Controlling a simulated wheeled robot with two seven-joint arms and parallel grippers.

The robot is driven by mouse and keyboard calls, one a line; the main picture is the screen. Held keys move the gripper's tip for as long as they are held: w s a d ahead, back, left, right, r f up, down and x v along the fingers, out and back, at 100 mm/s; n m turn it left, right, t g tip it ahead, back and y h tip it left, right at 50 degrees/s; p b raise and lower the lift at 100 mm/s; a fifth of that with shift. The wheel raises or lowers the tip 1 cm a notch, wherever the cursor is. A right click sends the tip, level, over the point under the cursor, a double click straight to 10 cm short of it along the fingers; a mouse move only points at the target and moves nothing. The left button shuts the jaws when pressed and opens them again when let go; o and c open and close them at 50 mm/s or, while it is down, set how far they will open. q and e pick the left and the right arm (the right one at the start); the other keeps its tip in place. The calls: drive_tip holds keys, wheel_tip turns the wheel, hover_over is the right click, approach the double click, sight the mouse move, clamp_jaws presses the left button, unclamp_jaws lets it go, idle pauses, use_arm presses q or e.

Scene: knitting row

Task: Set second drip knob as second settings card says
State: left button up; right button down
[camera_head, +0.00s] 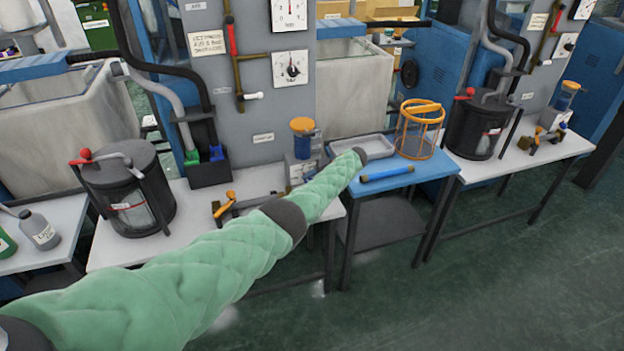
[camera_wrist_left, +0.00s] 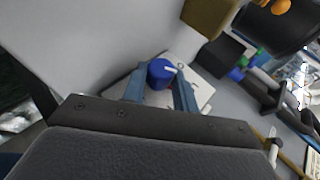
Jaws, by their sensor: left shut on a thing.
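A blue knob (camera_wrist_left: 160,73) with a white pointer mark sits on a pale plate (camera_wrist_left: 196,88) in the left wrist view. My left gripper (camera_wrist_left: 162,82) is shut on it, with a blue-grey finger on each side. An orange-capped drip unit (camera_head: 302,147) stands just behind the arm. Wall cards hang at the left (camera_head: 207,43) and right (camera_head: 537,22); their text is too small to read surely. My right gripper is out of view.
A black pot (camera_head: 125,195) with a red handle stands on the left bench. A blue cart (camera_head: 400,180) with a grey tray (camera_head: 362,148) and an orange basket (camera_head: 418,130) stands right of my arm. Another bench (camera_head: 520,160) is further right. Open floor lies in front.

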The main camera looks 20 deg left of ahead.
use_arm(q)
drive_tip(key=o, duration=1)
drive_tip(key=shift+c, duration=0.2)
drive_tip(key=shift+d+r, duration=0.1)
drive_tip(key=shift+d, duration=0.15)
drive_tip(key=b+v, duration=0.1)
drive_tip(key=v, duration=0.3)
drive_tip(key=shift+d+r, duration=0.15)
drive_tip(key=shift+d, duration=0.2)
drive_tip(key=shift+v, duration=0.9)
drive_tip(key=shift+w+d+r, duration=0.1)
drive_tip(key=shift+d+r, duration=0.15)
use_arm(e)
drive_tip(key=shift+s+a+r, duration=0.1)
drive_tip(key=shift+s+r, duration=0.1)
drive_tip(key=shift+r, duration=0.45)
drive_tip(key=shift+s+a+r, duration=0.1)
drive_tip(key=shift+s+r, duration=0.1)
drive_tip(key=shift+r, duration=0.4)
